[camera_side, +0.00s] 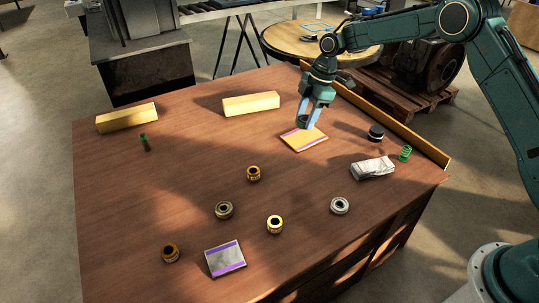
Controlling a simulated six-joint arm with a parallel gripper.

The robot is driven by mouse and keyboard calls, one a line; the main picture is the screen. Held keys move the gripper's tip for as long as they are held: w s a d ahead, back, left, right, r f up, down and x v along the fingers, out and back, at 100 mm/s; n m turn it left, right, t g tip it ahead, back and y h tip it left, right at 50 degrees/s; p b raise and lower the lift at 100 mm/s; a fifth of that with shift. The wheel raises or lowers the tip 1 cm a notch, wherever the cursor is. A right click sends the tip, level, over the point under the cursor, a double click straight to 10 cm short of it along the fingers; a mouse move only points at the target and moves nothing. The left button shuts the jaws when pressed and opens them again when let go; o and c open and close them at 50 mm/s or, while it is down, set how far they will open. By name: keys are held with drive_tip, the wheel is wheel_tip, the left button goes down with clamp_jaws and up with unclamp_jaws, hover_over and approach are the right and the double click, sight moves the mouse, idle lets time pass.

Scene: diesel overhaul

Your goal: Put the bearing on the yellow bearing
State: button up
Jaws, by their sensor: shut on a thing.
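My gripper (306,122) is shut on a small dark thing (302,121) that is mostly hidden between the fingers. I cannot tell from this view whether it is a bearing. The gripper is over the far edge of a yellow pad with a purple stripe. A yellow bearing (275,224) sits on the table at the front middle, apart from the gripper. An orange-brown bearing (253,173), a dull brass bearing (223,210), a silver bearing (339,205) and a brown bearing (171,252) stand around it.
The yellow pad (304,139) lies below the gripper. A black cap (375,133), a green spring (405,153) and a silver packet (372,168) are at right. A grey-purple pad (225,258) lies in front. Two yellow blocks (251,103) (127,118) and a green-topped piece (145,142) are farther back.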

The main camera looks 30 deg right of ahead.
drive_tip(key=a+m, duration=0.3)
drive_tip(key=a, duration=1.1)
wheel_tip(320, 180, up, 2)
drive_tip(key=m+t, duration=0.1)
drive_tip(key=m, duration=0.2)
hover_over(222, 208)
drive_tip(key=shift+h, duration=0.4)
drive_tip(key=f, duration=1.5)
drive_tip(key=shift+s+d+f, duration=0.2)
drive_tip(key=shift+s+d, duration=0.05)
drive_tip(key=shift+d, duration=0.1)
drive_tip(key=shift+f, duration=0.1)
drive_tip(key=shift+f, duration=2.05)
drive_tip(key=shift+f, duration=0.1)
drive_tip(key=o, duration=1.1)
